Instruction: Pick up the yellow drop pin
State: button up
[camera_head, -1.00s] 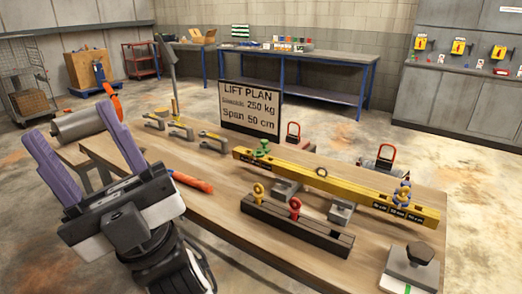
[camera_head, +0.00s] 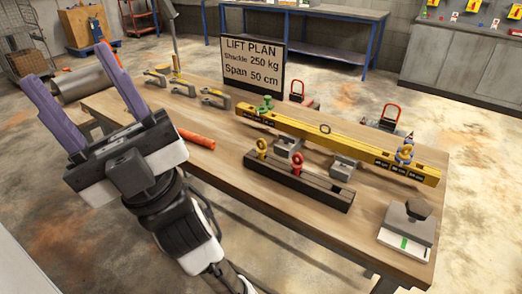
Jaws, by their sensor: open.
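A yellow ring-topped piece (camera_head: 262,147), which looks like the drop pin, stands upright in a dark slotted block (camera_head: 330,193) on the wooden workbench. A similar red piece (camera_head: 297,161) stands to its right in the same block. A small yellow upright item (camera_head: 176,65) also shows at the bench's far left; I cannot tell what it is. My gripper (camera_head: 74,80) has two purple fingers, spread wide and empty. It is at the left of the picture, pointing up and away from the block. The lower part of the yellow piece is hidden in the block.
A long yellow beam (camera_head: 355,147) lies behind the block, with a green fitting (camera_head: 265,104) and a blue one (camera_head: 404,152). A lift plan sign (camera_head: 252,65) stands behind. An orange cylinder (camera_head: 197,139) lies left. The bench front left of the block is clear.

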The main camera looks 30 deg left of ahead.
aim_at(261, 149)
jog(key=u, duration=1.9)
jog(key=i+l+u, duration=0.15)
jog(key=l, duration=0.25)
jog(key=l+u, duration=0.15)
jog(key=l, duration=0.3)
jog(key=i+l, duration=0.1)
jog(key=l, duration=0.25)
jog(key=i+l, duration=0.1)
jog(key=l, duration=0.2)
